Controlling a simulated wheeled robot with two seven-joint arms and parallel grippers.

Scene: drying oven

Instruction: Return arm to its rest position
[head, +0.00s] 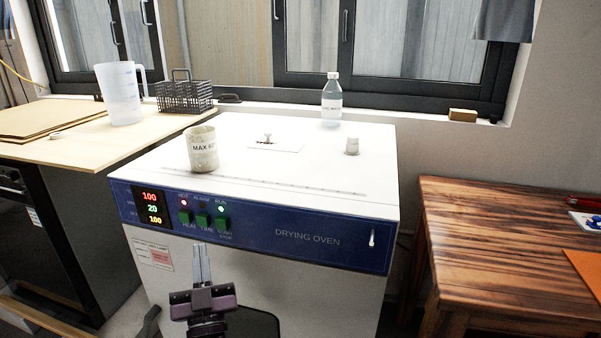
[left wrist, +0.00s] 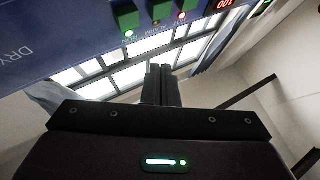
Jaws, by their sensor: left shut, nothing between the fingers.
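My left gripper (head: 202,262) is in front of the drying oven (head: 300,268), just below its blue control panel (head: 270,236). Its two fingers are together, point upward and hold nothing. In the left wrist view the closed fingers (left wrist: 160,84) also show, with the panel's buttons and lit lamps (left wrist: 128,33) beyond them. In the head view the panel shows red, green and yellow digits (head: 152,208) and green buttons (head: 202,220). I cannot tell whether the fingers touch the oven front. My right gripper is not in view.
On the oven top stand a beige cup (head: 202,150), a clear bottle (head: 331,100) and a small white knob (head: 352,146). A light bench (head: 75,146) at left bears a jug (head: 122,92) and a black wire basket (head: 186,97). A wooden table (head: 490,235) stands at right.

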